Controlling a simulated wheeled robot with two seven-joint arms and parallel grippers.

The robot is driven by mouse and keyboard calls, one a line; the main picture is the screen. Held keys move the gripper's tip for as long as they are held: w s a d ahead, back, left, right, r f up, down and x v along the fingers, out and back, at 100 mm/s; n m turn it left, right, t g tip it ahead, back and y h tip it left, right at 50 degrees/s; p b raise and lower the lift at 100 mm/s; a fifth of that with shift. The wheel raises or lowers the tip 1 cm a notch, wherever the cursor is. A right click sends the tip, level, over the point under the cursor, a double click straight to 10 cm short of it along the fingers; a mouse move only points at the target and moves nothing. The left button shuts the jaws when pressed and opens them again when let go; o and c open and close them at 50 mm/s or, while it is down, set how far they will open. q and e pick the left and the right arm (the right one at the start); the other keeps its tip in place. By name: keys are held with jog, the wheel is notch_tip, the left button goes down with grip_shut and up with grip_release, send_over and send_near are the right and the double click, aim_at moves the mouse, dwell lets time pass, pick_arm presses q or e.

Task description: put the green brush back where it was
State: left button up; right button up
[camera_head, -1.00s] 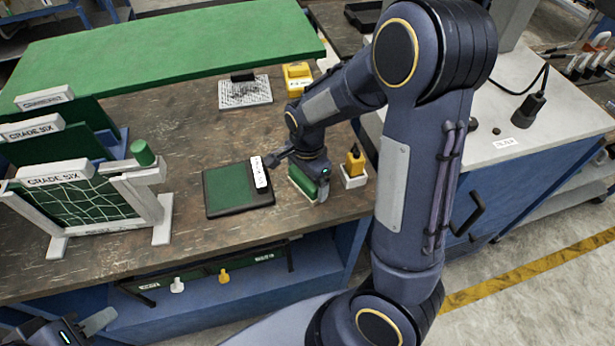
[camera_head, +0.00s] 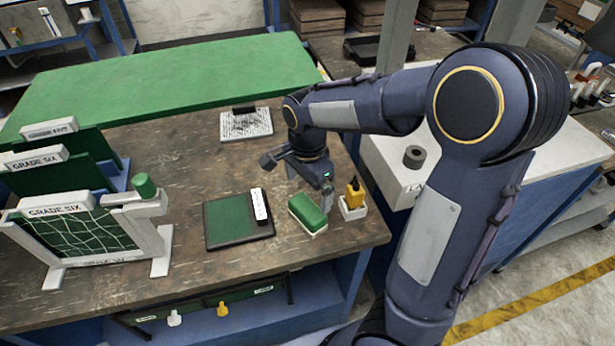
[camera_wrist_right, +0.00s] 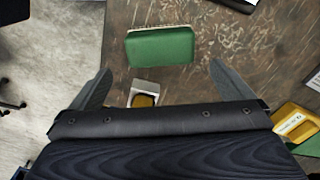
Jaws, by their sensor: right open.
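The green brush (camera_head: 308,213), a green block with a pale underside, lies on the brown table between the dark tray and the small white holder. It also shows in the right wrist view (camera_wrist_right: 160,47), ahead of the fingers and apart from them. My right gripper (camera_head: 305,182) is open and empty above and behind the brush. In the right wrist view its two fingers (camera_wrist_right: 158,82) are spread wide. The white holder (camera_head: 352,210) with a yellow bottle (camera_head: 354,193) stands just right of the brush. My left gripper is not in the head view.
A dark tray with a green pad (camera_head: 228,222) and a white labelled block (camera_head: 259,204) lies left of the brush. A white rack with a net (camera_head: 82,235) stands at the left. A speckled plate (camera_head: 246,124) lies behind. A yellow box (camera_wrist_right: 297,124) shows at right in the wrist view.

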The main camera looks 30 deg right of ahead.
jog(key=s+a+r+n+t+y, duration=0.2)
jog(key=s+r+n+t, duration=0.1)
jog(key=s+n, duration=0.4)
jog(key=s+a+r+n+t+y, duration=0.1)
jog(key=s+a+r+n+t, duration=0.1)
jog(key=s+n, duration=0.5)
jog(key=s+r, duration=0.1)
jog(key=s, duration=0.2)
jog(key=shift+n+t+y, duration=0.3)
jog(key=shift+t+y, duration=0.1)
jog(key=shift+a+r, duration=0.1)
jog(key=shift+a, duration=0.05)
